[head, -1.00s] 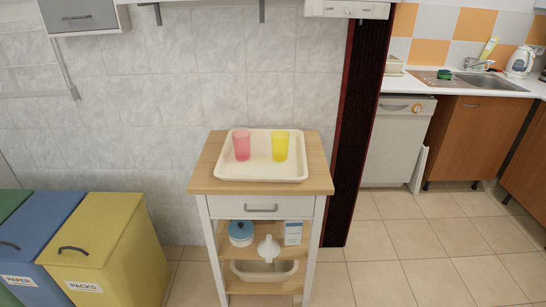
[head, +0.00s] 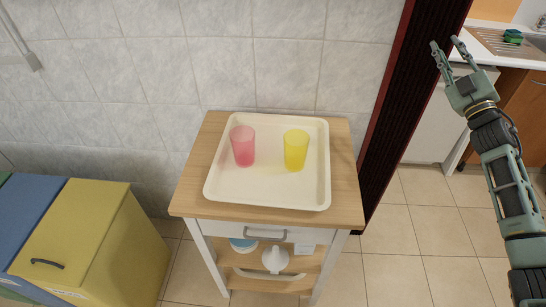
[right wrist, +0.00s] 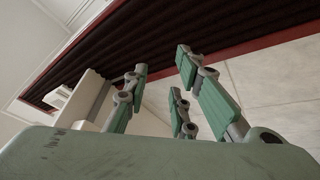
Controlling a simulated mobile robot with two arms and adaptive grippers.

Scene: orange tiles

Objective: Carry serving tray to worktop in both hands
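The cream serving tray (head: 270,192) lies on the wooden top of a small kitchen trolley (head: 190,190). A pink cup (head: 243,146) and a yellow cup (head: 295,150) stand upright on it. My right gripper (head: 447,45) is raised at the upper right, well to the right of the tray, with its fingers spread and nothing between them. In the right wrist view its fingers (right wrist: 165,90) are apart and empty, facing the dark panel and the wall. My left gripper is out of view.
Yellow (head: 95,235) and blue (head: 40,220) bins stand left of the trolley. A dark red-edged panel (head: 415,100) rises behind it on the right. The worktop with sink (head: 490,40) shows at the upper right. Tiled floor (head: 410,260) is clear at right.

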